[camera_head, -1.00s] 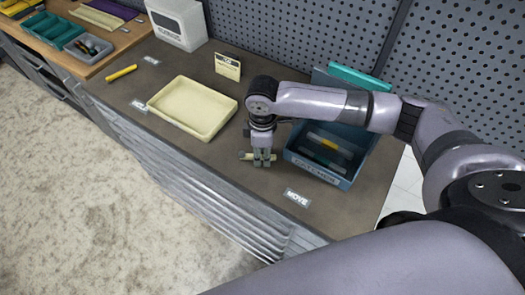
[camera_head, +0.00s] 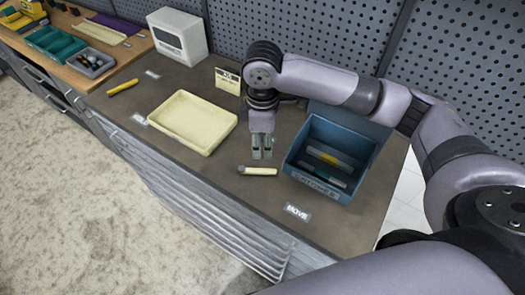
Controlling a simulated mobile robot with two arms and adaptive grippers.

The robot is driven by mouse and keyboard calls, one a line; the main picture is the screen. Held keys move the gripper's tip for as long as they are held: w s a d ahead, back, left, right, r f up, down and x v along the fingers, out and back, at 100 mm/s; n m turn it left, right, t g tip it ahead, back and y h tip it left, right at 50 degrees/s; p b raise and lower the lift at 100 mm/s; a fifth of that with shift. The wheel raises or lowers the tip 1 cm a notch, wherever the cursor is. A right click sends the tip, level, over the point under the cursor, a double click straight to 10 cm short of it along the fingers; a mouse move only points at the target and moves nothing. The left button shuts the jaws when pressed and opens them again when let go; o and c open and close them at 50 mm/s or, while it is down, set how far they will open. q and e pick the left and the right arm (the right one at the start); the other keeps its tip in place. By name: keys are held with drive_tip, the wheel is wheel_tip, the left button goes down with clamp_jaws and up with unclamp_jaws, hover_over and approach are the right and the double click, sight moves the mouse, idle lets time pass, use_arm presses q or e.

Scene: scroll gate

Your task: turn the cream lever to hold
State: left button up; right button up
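The cream lever (camera_head: 261,171) is a short bar low on the dark counter, with a darker end at its left; its cream part points right. My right gripper (camera_head: 262,155) hangs just behind and above it, fingers downward, with a narrow gap between them and nothing held. It looks apart from the lever. A label reading MOVE (camera_head: 298,212) lies on the counter in front and to the right of the lever. I cannot read a hold label. My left gripper is not in view.
A blue bin (camera_head: 297,172) with several items stands right of the lever. A cream tray (camera_head: 166,130) lies to its left, with a small sign card (camera_head: 228,81) behind. A yellow bar (camera_head: 122,87) lies farther left. A perforated panel (camera_head: 300,35) backs the counter.

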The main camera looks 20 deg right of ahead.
drive_tip(key=shift+r, duration=0.35)
drive_tip(key=shift+c, duration=0.4)
